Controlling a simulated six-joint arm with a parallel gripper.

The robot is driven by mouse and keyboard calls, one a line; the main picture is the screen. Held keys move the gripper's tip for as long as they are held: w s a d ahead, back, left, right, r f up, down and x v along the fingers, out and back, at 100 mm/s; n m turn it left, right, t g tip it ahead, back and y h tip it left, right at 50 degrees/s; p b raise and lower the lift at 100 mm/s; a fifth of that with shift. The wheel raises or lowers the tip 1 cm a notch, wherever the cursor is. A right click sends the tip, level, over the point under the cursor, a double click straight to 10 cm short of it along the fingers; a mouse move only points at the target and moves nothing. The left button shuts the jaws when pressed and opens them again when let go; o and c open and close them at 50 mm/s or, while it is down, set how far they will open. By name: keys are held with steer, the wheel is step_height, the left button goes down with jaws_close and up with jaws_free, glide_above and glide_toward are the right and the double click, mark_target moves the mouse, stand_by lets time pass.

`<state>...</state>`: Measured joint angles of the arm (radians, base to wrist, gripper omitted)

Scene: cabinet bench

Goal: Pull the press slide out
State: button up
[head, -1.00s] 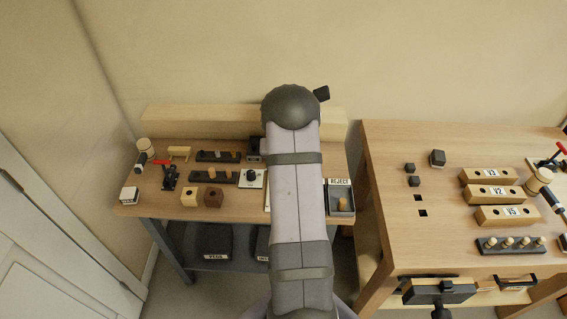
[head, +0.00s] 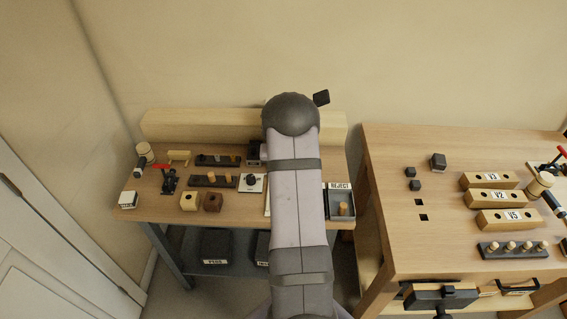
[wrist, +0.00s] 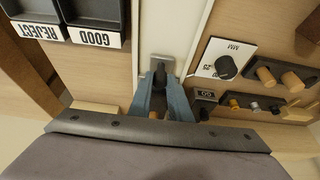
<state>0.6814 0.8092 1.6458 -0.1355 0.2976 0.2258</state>
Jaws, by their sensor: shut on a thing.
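In the wrist view, my gripper (wrist: 162,94) has its two blue-grey fingers closed around a dark knob (wrist: 159,71). The knob stands at a grey metal plate (wrist: 172,58) on a pale strip (wrist: 176,22) that runs across the bench top; I take these for the press slide, though its full shape does not show. The fingers and wrist hide the lower part. In the head view, my own arm covers the gripper and the knob. Only a thin edge of the pale strip (head: 267,201) shows left of the arm.
Trays labelled REJECT (wrist: 30,14) and GOOD (wrist: 90,12) lie on one side of the gripper in the wrist view. A white dial plate (wrist: 222,60) and peg racks (wrist: 283,77) lie on the other. A second bench (head: 450,140) stands at right.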

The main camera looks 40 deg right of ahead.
steer(key=shift+s+a+g+y+p, duration=0.5)
steer(key=shift+s+a+p, duration=0.5)
steer(key=shift+p, duration=0.5)
steer(key=shift+s+a, duration=0.3)
steer(key=shift+f, duration=0.1)
steer(key=shift+s+a+g+y+p, duration=0.1)
steer(key=shift+g+y+p, duration=0.2)
steer(key=shift+p, duration=0.05)
steer(key=shift+s+a+g+y+p, duration=0.4)
steer(key=shift+s+a+p, duration=0.2)
steer(key=shift+p, duration=0.1)
steer(key=shift+s+a+g+y+p, duration=0.3)
steer(key=shift+s+a+p, duration=0.05)
steer(key=shift+s+a, duration=0.2)
